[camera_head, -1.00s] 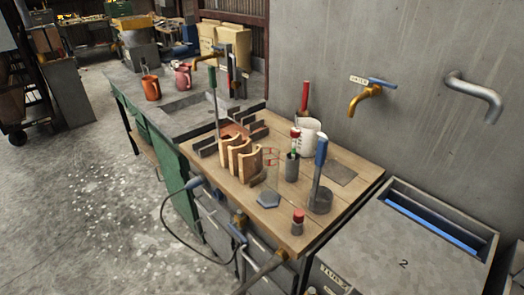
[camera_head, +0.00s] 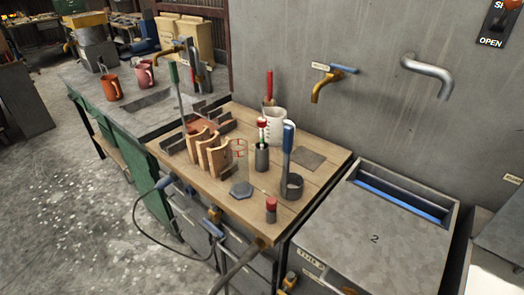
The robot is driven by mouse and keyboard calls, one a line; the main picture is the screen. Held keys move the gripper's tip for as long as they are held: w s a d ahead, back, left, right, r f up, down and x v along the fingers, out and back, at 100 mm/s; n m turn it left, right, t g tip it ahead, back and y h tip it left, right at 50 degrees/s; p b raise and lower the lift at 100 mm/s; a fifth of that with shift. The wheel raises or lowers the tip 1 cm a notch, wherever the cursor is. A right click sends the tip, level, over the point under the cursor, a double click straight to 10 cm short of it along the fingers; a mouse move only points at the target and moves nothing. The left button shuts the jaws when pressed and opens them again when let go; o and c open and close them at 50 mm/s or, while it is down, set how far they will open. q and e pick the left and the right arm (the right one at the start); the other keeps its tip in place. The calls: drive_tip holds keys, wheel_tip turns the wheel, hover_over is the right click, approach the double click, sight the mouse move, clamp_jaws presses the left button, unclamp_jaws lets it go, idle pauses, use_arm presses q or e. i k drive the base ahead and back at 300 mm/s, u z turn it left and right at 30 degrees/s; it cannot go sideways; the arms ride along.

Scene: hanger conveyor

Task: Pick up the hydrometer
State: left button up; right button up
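A slim piece with a red top and green and white parts (camera_head: 262,131) stands upright in a small dark cylindrical holder (camera_head: 261,159) on the wooden bench top. It looks like the hydrometer, but it is too small to be sure. To its left is a clear, barely visible vessel with a red collar (camera_head: 238,149) and a grey hexagonal base (camera_head: 241,189). Neither of my grippers is in view.
A blue-handled tool (camera_head: 288,140) stands in a dark ring holder to the right. A white mug (camera_head: 275,126), curved wooden rack (camera_head: 203,152) and red-capped bottle (camera_head: 271,209) are nearby. A metal bin (camera_head: 375,238) adjoins the bench; taps stick out from the wall.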

sight(261, 121)
drive_tip(key=k, duration=0.45)
drive_tip(key=u, duration=1.3)
drive_tip(key=i, duration=1.6)
drive_tip(key=z, duration=2.35)
